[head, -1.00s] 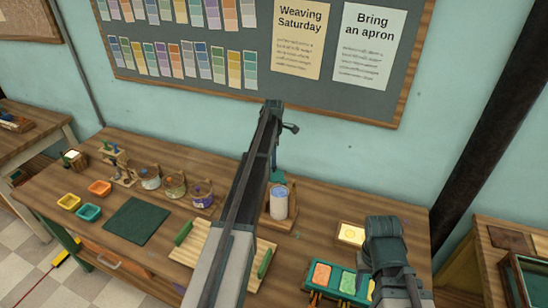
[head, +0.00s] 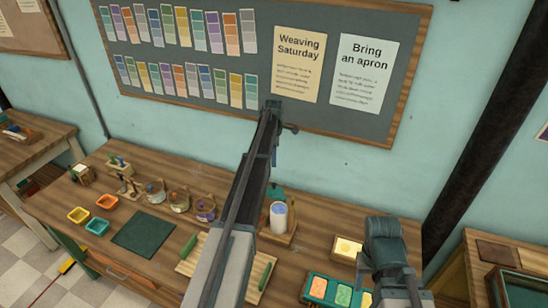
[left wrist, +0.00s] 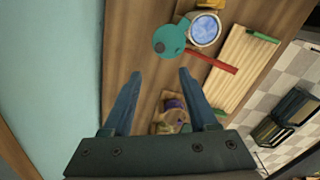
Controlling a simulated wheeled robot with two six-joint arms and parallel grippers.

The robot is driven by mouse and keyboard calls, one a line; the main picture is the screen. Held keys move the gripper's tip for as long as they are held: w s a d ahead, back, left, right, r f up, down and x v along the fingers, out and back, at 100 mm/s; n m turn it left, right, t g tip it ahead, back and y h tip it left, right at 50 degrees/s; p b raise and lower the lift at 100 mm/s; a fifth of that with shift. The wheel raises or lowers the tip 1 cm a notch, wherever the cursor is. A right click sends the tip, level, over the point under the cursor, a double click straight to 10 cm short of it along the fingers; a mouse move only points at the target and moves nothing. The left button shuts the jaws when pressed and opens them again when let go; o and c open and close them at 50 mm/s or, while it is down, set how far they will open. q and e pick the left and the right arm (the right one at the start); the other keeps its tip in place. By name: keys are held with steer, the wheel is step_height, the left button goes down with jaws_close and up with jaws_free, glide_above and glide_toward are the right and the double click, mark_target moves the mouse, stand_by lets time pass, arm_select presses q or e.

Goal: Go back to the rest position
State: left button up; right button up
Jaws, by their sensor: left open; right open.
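My left arm (head: 250,165) reaches up through the middle of the head view, and its gripper is hidden behind the links there. In the left wrist view my left gripper (left wrist: 158,75) is open with nothing between its fingers. The wooden table lies beyond it, with a blue-topped jar (left wrist: 204,30) and a round teal piece (left wrist: 169,41) ahead of the fingertips. My right arm (head: 385,243) stands folded at the lower right of the head view. Its gripper cannot be made out.
The table (head: 200,240) holds a dark green mat (head: 143,233), small yellow (head: 78,215) and orange (head: 107,202) trays, several jars, a ribbed board with green handles (head: 188,245), a white jar (head: 278,217) and a green tray of coloured blocks (head: 318,288). A pinboard wall stands behind.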

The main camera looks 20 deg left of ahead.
arm_select(q)
steer(key=s+d+f+m+b, duration=0.3)
steer(key=s+d+m, duration=0.15)
steer(key=d, duration=0.25)
steer(key=s+d+f+m+b, duration=0.3)
steer(key=s+d, duration=0.3)
steer(key=d, duration=0.2)
steer(key=s+d+f+m+b, duration=0.3)
steer(key=s+d+m, duration=0.3)
steer(key=s, duration=0.3)
steer(key=s+d+f+m+b, duration=0.3)
steer(key=s+d+m, duration=0.2)
steer(key=s, duration=0.4)
steer(key=s+d+f+m+y+b, duration=0.1)
steer(key=s+d+f+m+b, duration=0.2)
steer(key=s+d+m, duration=0.3)
steer(key=s+m+b, duration=0.1)
steer(key=s+m, duration=0.1)
steer(key=s, duration=0.2)
steer(key=shift+d+f, duration=0.3)
steer(key=shift+f, duration=0.1)
